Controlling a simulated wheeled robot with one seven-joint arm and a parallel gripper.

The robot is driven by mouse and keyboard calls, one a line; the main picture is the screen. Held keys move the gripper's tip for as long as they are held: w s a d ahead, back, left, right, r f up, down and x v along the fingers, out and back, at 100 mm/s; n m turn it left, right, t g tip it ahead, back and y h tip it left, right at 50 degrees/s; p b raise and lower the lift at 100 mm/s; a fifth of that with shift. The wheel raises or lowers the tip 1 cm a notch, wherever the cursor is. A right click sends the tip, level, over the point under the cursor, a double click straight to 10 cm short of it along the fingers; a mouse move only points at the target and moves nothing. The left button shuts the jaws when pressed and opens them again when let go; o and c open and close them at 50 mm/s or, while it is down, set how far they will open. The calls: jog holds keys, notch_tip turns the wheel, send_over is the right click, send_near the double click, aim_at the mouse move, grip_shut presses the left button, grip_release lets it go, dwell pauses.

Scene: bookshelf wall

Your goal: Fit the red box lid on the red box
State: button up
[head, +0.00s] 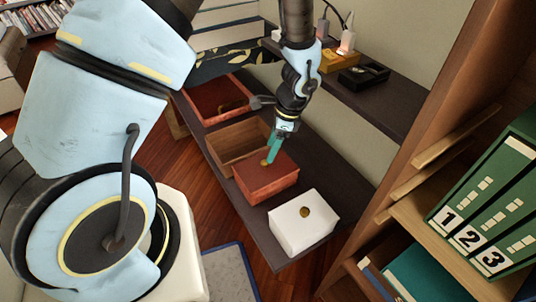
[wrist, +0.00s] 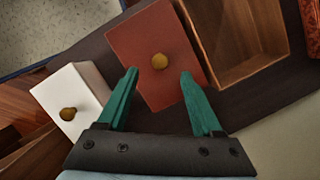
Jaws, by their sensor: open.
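The red box (head: 270,190) stands on the dark low shelf, between an open wooden box and a white box. The red lid (head: 284,168), flat with a round brass knob (wrist: 159,61), lies on top of it and looks level. I cannot tell whether its edge is fully seated. My gripper (head: 269,159) is over the lid, pointing down. In the wrist view its green fingers (wrist: 160,74) are spread apart, with the knob showing between and just beyond the tips. In the head view the fingers partly hide the knob.
The open wooden box (head: 228,160) is directly beside the red box. The white box (head: 301,235) has its own brass knob. A larger open red container (head: 188,103) stands farther back. An upper dark shelf (head: 393,112) runs along the wall; a bookcase with green binders (head: 466,205) stands right.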

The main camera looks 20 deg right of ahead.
jog(key=v, duration=0.5)
dwell(0.3)
